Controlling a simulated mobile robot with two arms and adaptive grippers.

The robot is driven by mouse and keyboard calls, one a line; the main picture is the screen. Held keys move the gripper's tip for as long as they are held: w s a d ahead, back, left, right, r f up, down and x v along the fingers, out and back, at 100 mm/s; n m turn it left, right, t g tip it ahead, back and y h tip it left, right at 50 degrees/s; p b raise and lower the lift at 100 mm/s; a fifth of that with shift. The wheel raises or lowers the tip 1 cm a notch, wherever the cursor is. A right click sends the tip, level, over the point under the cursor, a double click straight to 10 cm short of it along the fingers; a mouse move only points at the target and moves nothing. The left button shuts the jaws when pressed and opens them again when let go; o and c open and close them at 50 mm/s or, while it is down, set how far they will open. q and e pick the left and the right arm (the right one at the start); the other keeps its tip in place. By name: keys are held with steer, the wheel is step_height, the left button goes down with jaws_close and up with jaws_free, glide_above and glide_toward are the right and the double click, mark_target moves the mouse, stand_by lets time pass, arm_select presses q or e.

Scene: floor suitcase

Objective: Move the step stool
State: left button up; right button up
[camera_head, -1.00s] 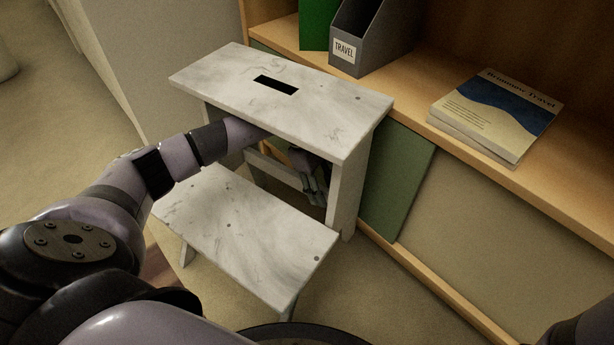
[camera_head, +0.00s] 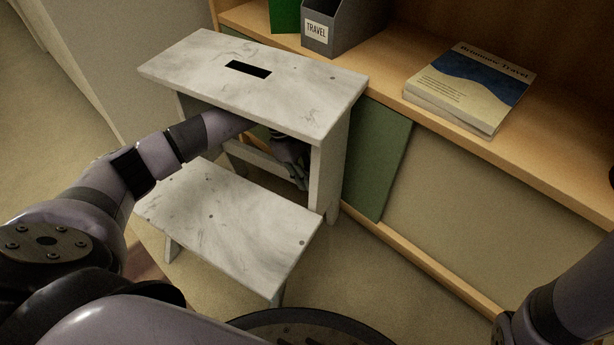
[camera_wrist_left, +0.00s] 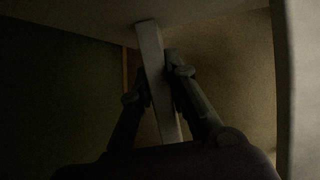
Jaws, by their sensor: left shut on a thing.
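The step stool (camera_head: 225,215) is white and marbled, with two steps and a slot in its top step. It stands upright on the floor in front of the shelf. My left arm reaches over the lower step and under the top step. My left gripper (camera_head: 298,174) is there, near the stool's right side panel, partly in shadow. In the left wrist view the two fingers (camera_wrist_left: 158,75) are shut on a pale bar (camera_wrist_left: 152,55), which looks like part of the stool's frame. The exact spot of the grip is dark.
A wooden shelf unit (camera_head: 465,150) runs behind the stool, bearing a grey "TRAVEL" file box (camera_head: 338,22) and stacked books (camera_head: 470,85). A green panel (camera_head: 377,165) leans against the shelf's lower front, close to the stool's right side. Open floor (camera_head: 60,120) lies at the left.

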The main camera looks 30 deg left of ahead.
arm_select(q)
jaws_close()
steer(key=shift+w, duration=0.15)
stand_by(0.4)
steer(key=shift+w+a+r, duration=0.1)
steer(key=shift+w, duration=0.1)
steer(key=shift+w+a+r, duration=0.1)
steer(key=shift+w+a, duration=0.2)
steer(key=shift+w, duration=0.55)
steer(key=shift+o, duration=1.6)
jaws_free()
steer(key=shift+d, duration=0.1)
steer(key=shift+o, duration=0.7)
steer(key=shift+w+d, duration=0.1)
steer(key=shift+w, duration=0.05)
steer(key=o, duration=0.4)
steer(key=shift+d, duration=0.1)
steer(key=shift+c, duration=0.2)
